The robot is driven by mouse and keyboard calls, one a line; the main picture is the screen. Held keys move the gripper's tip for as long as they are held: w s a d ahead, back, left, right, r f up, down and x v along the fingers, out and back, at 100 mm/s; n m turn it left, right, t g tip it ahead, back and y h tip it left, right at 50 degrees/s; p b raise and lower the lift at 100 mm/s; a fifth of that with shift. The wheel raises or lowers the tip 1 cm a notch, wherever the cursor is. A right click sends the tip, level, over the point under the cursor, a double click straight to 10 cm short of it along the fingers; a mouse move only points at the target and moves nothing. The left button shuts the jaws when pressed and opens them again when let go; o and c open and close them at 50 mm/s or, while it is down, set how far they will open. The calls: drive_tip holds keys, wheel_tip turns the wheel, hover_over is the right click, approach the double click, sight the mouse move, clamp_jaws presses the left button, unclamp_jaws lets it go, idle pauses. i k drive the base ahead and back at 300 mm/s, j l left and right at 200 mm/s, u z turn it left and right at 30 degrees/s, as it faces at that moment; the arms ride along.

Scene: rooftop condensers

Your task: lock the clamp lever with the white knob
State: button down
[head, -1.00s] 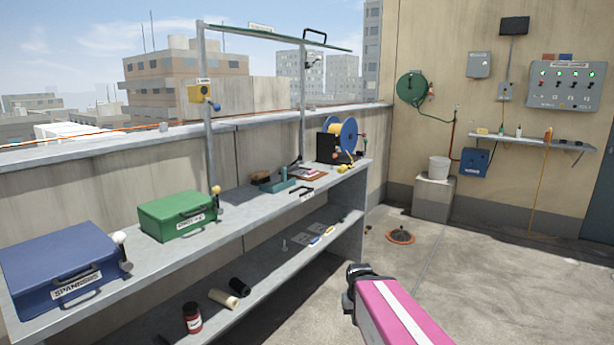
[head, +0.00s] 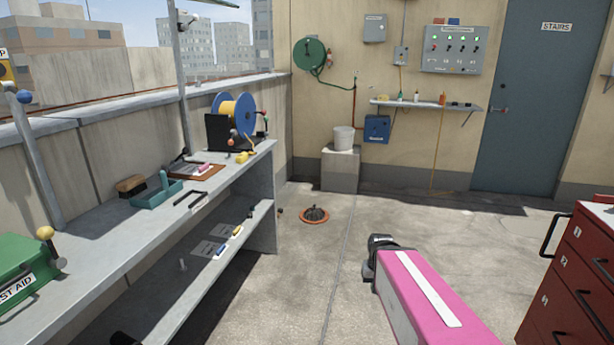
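The clamp lever with the white knob is out of view now. A lever with a yellow knob (head: 45,232) stands at the bench edge by the green first aid box (head: 22,268), at the left edge of the head view. A blue knob (head: 24,97) sits on the post above it. My gripper (head: 377,243) is at the dark end of my pink arm, over the open floor to the right of the bench. It is far from the levers, and its fingers cannot be made out.
The grey bench (head: 120,225) runs along the parapet at left, with a teal tray (head: 157,196) and cable reel (head: 236,112) on it. A red drawer cabinet (head: 575,270) stands at right. An orange-rimmed drain (head: 314,215) lies in the floor. The middle floor is clear.

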sight(194, 17)
drive_tip(key=i+l+z, duration=0.1)
drive_tip(key=i+z, duration=0.4)
drive_tip(key=i, duration=1.35)
drive_tip(key=i+u, duration=0.35)
drive_tip(key=i+l+u, duration=0.15)
drive_tip(key=u, duration=0.2)
drive_tip(key=i+l+u, duration=0.5)
drive_tip(key=u, duration=0.25)
drive_tip(key=i+l+u, duration=0.3)
drive_tip(key=u, duration=0.15)
drive_tip(key=i+l+u, duration=0.15)
drive_tip(key=l+u, duration=0.3)
drive_tip(key=i+l+u, duration=0.2)
drive_tip(key=l, duration=0.25)
drive_tip(key=k, duration=0.1)
